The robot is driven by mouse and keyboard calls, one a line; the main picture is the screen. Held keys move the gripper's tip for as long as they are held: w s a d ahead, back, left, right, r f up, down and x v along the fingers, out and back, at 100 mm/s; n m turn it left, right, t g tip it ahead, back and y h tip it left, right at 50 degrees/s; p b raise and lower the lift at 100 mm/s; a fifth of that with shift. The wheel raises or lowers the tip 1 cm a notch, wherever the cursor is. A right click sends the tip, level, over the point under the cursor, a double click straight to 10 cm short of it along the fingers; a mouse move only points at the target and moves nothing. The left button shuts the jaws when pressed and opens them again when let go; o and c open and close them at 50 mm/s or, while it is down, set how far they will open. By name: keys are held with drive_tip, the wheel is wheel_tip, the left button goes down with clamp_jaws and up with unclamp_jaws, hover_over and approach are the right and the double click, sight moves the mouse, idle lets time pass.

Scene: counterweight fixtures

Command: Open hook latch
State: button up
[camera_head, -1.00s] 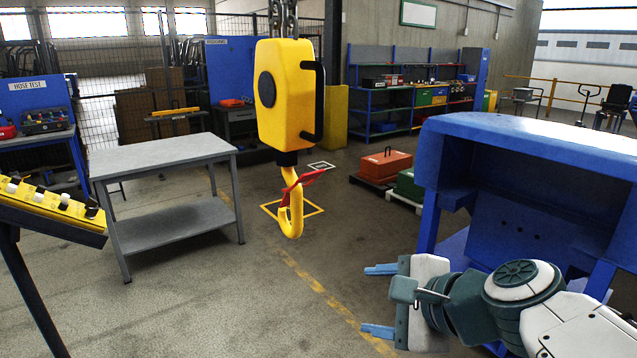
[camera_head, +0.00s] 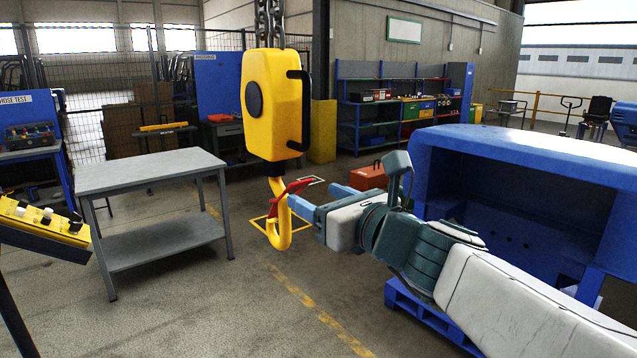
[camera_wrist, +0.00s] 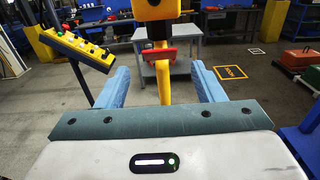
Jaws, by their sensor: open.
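A yellow hook (camera_head: 279,228) hangs from a yellow hoist block (camera_head: 273,104) on chains; it also shows in the wrist view (camera_wrist: 162,84). A red latch (camera_head: 290,192) spans the hook's upper opening and shows as a red bar in the wrist view (camera_wrist: 155,55). My gripper (camera_head: 320,200) is just right of the hook at latch height. In the wrist view its two blue fingers (camera_wrist: 160,88) are spread wide, with the hook and latch between and beyond them. The jaws are open and empty. I cannot tell whether a fingertip touches the latch.
A grey table (camera_head: 151,171) stands left of the hook. A yellow control panel (camera_head: 42,220) is at the far left, and also left in the wrist view (camera_wrist: 75,47). A large blue bench-like fixture (camera_head: 520,180) is close on the right. The floor below the hook is clear.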

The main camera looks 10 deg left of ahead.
sight(298, 187)
drive_tip(key=x, duration=0.8)
drive_tip(key=shift+w+a, duration=0.2)
drive_tip(key=shift+a, duration=0.05)
